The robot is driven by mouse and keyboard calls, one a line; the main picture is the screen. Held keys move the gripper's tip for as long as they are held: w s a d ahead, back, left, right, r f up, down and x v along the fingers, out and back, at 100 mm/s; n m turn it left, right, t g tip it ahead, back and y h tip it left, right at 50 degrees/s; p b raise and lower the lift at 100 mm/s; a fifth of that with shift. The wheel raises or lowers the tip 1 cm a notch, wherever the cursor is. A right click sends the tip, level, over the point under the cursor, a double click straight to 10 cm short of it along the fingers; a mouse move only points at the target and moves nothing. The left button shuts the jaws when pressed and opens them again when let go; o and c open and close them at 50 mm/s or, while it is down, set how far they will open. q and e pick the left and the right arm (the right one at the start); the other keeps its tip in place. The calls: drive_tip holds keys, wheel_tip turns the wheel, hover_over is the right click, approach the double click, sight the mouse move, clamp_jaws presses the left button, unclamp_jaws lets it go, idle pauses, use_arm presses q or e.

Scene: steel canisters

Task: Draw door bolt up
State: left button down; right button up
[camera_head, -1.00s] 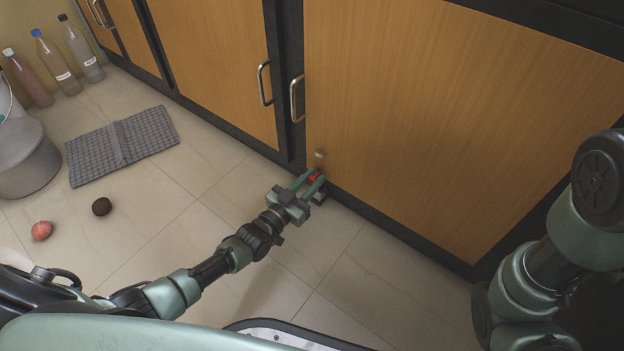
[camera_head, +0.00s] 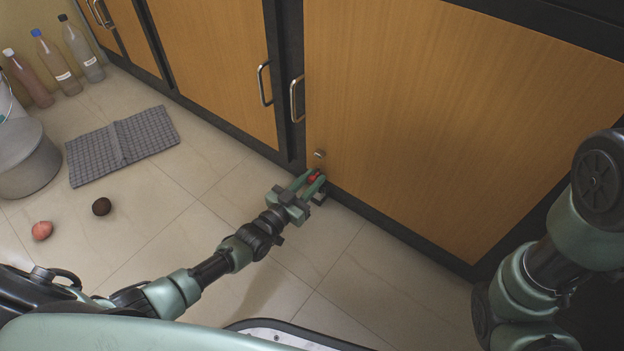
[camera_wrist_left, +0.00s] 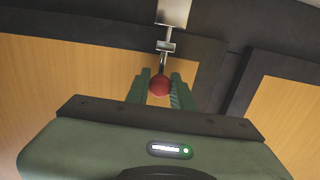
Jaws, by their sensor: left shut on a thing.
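The door bolt has a red knob (camera_head: 314,177) low on the right wooden cabinet door (camera_head: 430,110). In the left wrist view the red knob (camera_wrist_left: 159,85) sits between the fingertips, with a metal rod and bracket (camera_wrist_left: 165,46) beyond it. A small metal piece (camera_head: 319,154) shows on the door just above the knob. My left gripper (camera_head: 311,181) reaches in from the left, low at the door's bottom corner, and is shut on the red knob. Its fingers hide part of the bolt. My right arm is at the right edge, and its gripper is out of view.
Two bar handles (camera_head: 265,83) (camera_head: 297,99) are on the neighbouring doors. A grey mat (camera_head: 122,146), a bucket (camera_head: 25,160), several bottles (camera_head: 57,63), a reddish ball (camera_head: 42,230) and a dark ball (camera_head: 102,206) are on the floor at left. The tiles before the door are clear.

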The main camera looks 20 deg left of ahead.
use_arm(q)
wheel_tip(320, 180, up, 5)
drive_tip(key=p, duration=0.4)
drive_tip(key=shift+f, duration=0.15)
drive_tip(key=shift+w, duration=0.1)
drive_tip(key=c, duration=1.2)
unclamp_jaws()
drive_tip(key=shift+c, duration=0.2)
drive_tip(key=shift+f, duration=0.1)
